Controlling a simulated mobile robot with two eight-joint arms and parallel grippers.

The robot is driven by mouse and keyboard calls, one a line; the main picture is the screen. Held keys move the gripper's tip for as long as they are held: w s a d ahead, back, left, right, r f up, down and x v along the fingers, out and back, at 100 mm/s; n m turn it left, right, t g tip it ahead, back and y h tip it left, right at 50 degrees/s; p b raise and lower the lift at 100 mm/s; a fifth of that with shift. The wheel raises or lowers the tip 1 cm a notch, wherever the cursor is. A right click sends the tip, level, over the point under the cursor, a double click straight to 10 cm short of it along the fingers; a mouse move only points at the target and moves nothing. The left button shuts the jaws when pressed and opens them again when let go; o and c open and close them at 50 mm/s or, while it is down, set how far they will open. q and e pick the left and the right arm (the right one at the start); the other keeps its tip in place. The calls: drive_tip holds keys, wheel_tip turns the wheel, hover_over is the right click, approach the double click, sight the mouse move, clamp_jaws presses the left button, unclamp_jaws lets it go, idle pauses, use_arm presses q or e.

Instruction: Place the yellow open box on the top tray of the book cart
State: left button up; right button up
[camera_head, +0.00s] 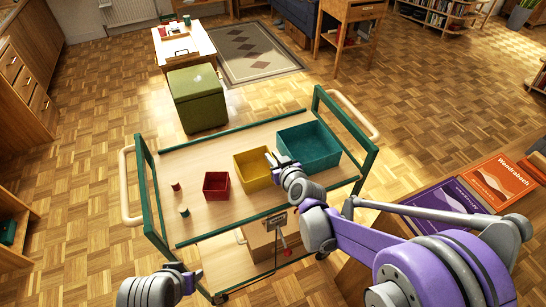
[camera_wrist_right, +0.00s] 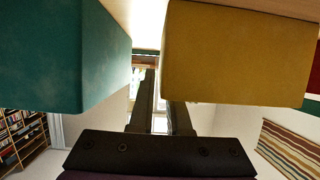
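The yellow open box (camera_head: 252,168) stands upright on the wooden top tray (camera_head: 190,157) of the book cart, between the red open box (camera_head: 216,186) and the teal open box (camera_head: 309,147). My right gripper (camera_head: 273,160) is at the yellow box's right side, by the gap to the teal box. In the right wrist view its two fingers (camera_wrist_right: 162,105) stand apart, and the yellow box (camera_wrist_right: 240,55) hides part of one. I cannot tell whether they touch it. The teal box (camera_wrist_right: 60,55) is on the other side. My left gripper (camera_head: 193,277) is low at front left, its fingers unclear.
Small red (camera_head: 176,187) and green (camera_head: 184,211) pieces lie on the tray's left part. Green end frames (camera_head: 150,190) rise at both sides. A cardboard box (camera_head: 262,240) is on the lower shelf. A green stool (camera_head: 197,98) stands behind the cart.

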drive_tip(key=shift+o, duration=0.9)
drive_tip(key=shift+r, duration=0.2)
drive_tip(key=p+v, duration=0.2)
drive_tip(key=v, duration=1)
drive_tip(key=s+d+f+m+g+h, duration=0.1)
drive_tip(key=s+d+g, duration=0.3)
drive_tip(key=s, duration=0.7)
drive_tip(key=s+d+f+m+g+h, duration=0.2)
drive_tip(key=s+d+f+g+h, duration=0.1)
drive_tip(key=s, duration=0.8)
drive_tip(key=shift+d+f+m+g, duration=0.3)
drive_tip(key=shift+d+g, duration=0.2)
drive_tip(key=shift+d, duration=0.4)
